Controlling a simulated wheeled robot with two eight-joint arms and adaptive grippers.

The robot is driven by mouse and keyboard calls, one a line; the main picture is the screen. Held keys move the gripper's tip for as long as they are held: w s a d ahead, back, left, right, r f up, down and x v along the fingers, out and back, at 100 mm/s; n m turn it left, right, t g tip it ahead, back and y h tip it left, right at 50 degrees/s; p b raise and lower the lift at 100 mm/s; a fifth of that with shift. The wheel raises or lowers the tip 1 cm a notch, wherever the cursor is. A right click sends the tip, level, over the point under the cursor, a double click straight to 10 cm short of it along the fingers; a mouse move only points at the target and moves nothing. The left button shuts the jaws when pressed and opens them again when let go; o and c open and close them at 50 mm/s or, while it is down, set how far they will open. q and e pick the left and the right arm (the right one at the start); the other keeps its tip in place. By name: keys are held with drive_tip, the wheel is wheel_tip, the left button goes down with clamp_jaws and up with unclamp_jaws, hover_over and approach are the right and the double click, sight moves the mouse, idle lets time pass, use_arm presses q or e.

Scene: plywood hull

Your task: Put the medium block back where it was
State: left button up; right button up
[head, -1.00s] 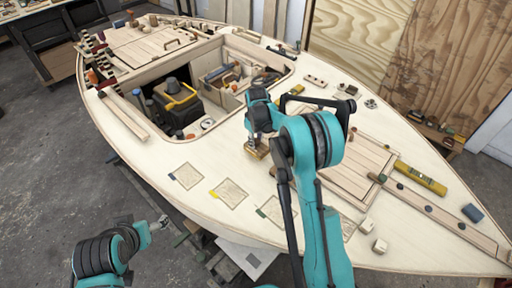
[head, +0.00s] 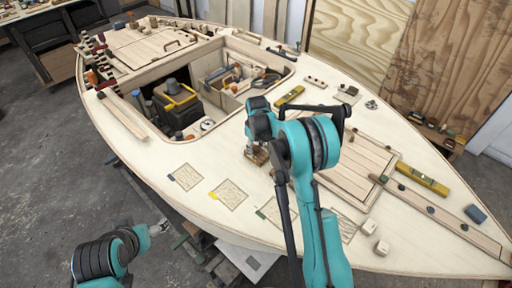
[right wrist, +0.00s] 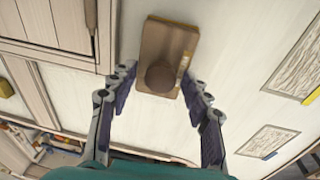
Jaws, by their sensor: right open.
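A brown block with a round dark knob (right wrist: 160,75) lies on the pale deck in the right wrist view. A thin yellow strip shows along its right edge. In the head view the block (head: 257,156) is partly hidden under my right gripper (head: 252,148). My right gripper (right wrist: 158,105) is open, its fingers on either side of the block's near end. I cannot tell whether they touch it. Textured rectangular patches with a blue tab (head: 187,177), a yellow tab (head: 229,194) and a green tab (head: 274,212) lie on the deck. My left gripper (head: 160,228) is empty, off the hull's edge.
A black and yellow tool case (head: 178,105) stands in the open cockpit. A panelled hatch (head: 355,170) is right of my right gripper.

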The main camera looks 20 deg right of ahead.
sight(256, 150)
drive_tip(key=s+a+r+p, duration=0.1)
drive_tip(key=s+r, duration=0.2)
drive_tip(key=r, duration=0.4)
drive_tip(key=s+r+m+t+p, duration=0.1)
drive_tip(key=s+r, duration=0.2)
drive_tip(key=r, duration=0.3)
drive_tip(key=s+a+r+p, duration=0.1)
drive_tip(key=s+r, duration=0.2)
drive_tip(key=r, duration=0.4)
drive_tip(key=s+a+r+m+t, duration=0.1)
drive_tip(key=s+m+t, duration=0.3)
drive_tip(key=s, duration=2)
drive_tip(key=shift+a+r+m+t, duration=0.15)
drive_tip(key=shift+a+m+t, duration=0.15)
drive_tip(key=shift+a+m, duration=0.25)
